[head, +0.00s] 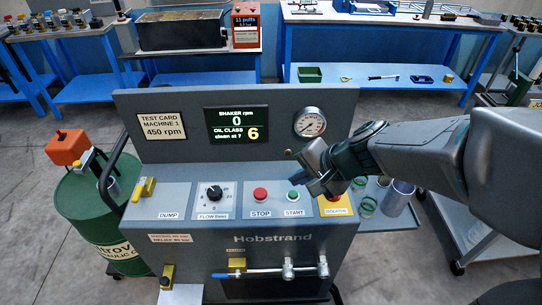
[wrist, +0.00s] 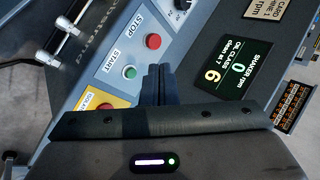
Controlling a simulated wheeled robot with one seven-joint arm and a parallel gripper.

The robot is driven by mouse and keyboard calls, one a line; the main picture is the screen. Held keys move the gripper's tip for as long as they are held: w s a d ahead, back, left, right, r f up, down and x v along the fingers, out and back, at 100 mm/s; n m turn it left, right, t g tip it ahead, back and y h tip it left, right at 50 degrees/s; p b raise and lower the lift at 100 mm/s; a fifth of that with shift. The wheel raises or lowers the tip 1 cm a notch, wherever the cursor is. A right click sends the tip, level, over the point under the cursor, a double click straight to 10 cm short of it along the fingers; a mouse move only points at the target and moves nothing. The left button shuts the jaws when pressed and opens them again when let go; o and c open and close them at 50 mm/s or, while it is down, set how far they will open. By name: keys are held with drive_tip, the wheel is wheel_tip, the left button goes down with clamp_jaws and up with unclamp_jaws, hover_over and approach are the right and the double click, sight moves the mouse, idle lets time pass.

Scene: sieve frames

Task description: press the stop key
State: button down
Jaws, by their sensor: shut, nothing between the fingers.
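The red stop key (head: 260,195) sits on the sloped panel of the grey machine, above its STOP label. It also shows in the wrist view (wrist: 153,41). The green start key (head: 293,196) is just to its right, and appears below it in the wrist view (wrist: 129,72). My gripper (head: 316,187) is shut and empty, over the panel near the start key and right of the stop key. In the wrist view its closed fingers (wrist: 157,75) point toward the panel, apart from the stop key in the picture. Contact with the panel cannot be told.
The display (head: 237,124) reads shaker rpm 0 and oil class 6. The flow knob (head: 214,193) is left of the stop key. A red isolator knob (head: 333,198) is on yellow at the right. A green drum (head: 85,205) stands left of the machine.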

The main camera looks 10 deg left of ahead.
drive_tip(key=w+a+f+m+t+y+p, duration=0.1)
drive_tip(key=w+a+f+m+p, duration=0.1)
drive_tip(key=w+a+m, duration=0.4)
drive_tip(key=m+t+p, duration=0.1)
drive_tip(key=m, duration=0.4)
hover_over(263, 194)
wheel_tip(263, 194, down, 5)
drive_tip(key=shift+f+h, duration=0.1)
drive_tip(key=shift+h, duration=0.2)
drive_tip(key=shift+s, duration=0.1)
wheel_tip(263, 194, down, 7)
drive_tip(key=b, duration=0.6)
drive_tip(key=shift+f, duration=0.2)
drive_tip(key=shift+f+b, duration=0.75)
drive_tip(key=shift+b, duration=0.15)
drive_tip(key=shift+f, duration=0.1)
drive_tip(key=shift+f+b, duration=0.3)
drive_tip(key=shift+b, duration=0.45)
